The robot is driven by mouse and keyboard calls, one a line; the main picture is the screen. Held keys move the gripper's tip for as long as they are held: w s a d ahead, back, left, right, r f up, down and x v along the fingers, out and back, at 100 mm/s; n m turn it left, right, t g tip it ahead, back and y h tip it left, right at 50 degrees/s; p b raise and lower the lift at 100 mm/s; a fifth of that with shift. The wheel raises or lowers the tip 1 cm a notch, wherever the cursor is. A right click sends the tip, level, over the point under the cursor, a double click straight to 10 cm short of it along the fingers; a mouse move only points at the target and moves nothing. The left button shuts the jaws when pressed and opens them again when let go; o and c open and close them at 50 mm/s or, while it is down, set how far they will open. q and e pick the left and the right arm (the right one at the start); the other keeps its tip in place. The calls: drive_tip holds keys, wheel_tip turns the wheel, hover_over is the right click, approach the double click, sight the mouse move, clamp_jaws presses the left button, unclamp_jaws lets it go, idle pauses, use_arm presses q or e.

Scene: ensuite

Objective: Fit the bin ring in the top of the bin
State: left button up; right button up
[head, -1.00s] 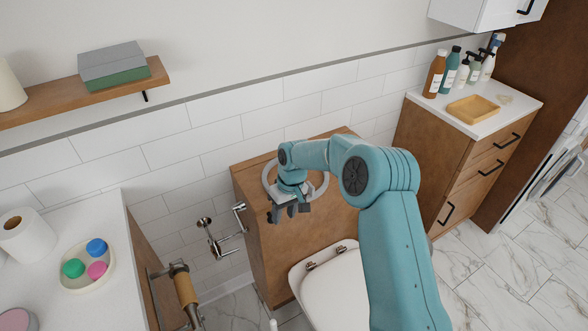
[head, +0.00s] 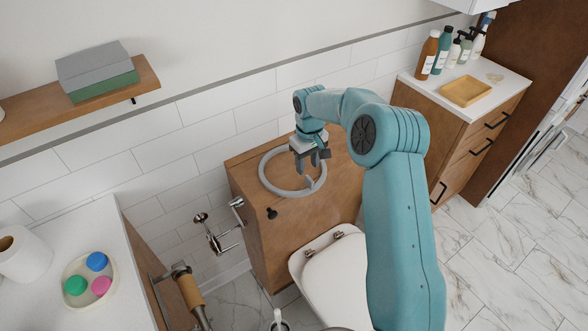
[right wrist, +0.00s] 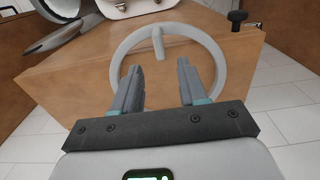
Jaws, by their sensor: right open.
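The bin ring is a flat grey hoop (head: 268,184) lying on the wooden top of the cistern box. My right gripper (head: 312,163) is over the ring, open and empty. In the right wrist view its two fingers (right wrist: 157,72) point toward the ring, with the tab between and beyond their tips. I cannot tell the exact gap. I cannot make out the bin for certain in the head view. My left gripper is not in view.
A black knob (head: 272,213) sits at the box's front left. The white toilet lid (head: 335,278) is in front. A metallic rounded thing (right wrist: 65,37) is at upper left in the right wrist view. A cabinet (head: 470,130) with bottles stands right; a white counter (head: 100,225) is left.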

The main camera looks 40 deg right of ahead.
sight(307, 176)
drive_tip(key=shift+w+f, duration=0.1)
drive_tip(key=shift+f, duration=0.35)
drive_tip(key=shift+d+f, duration=0.2)
drive_tip(key=shift+f, duration=0.15)
drive_tip(key=shift+s+a+f+p, duration=0.1)
drive_tip(key=shift+s+f+p, duration=0.15)
drive_tip(key=shift+f+p, duration=0.3)
drive_tip(key=shift+s+a+f+p, duration=0.1)
drive_tip(key=shift+s+f+p, duration=0.2)
drive_tip(key=shift+f, duration=0.35)
drive_tip(key=shift+w+a+f, duration=0.1)
drive_tip(key=shift+w+f, duration=0.1)
drive_tip(key=shift+f, duration=0.3)
drive_tip(key=shift+w+a+f, duration=0.1)
drive_tip(key=shift+w+f, duration=0.05)
drive_tip(key=shift+f, duration=0.35)
drive_tip(key=shift+w+d+f, duration=0.1)
drive_tip(key=shift+d+f, duration=0.05)
drive_tip(key=shift+f, duration=0.05)
drive_tip(key=shift+d, duration=0.1)
drive_tip(key=shift+c, duration=0.6)
drive_tip(key=shift+s+r, duration=0.15)
drive_tip(key=shift+s, duration=0.05)
drive_tip(key=c, duration=0.5)
clamp_jaws()
drive_tip(key=shift+w, duration=0.1)
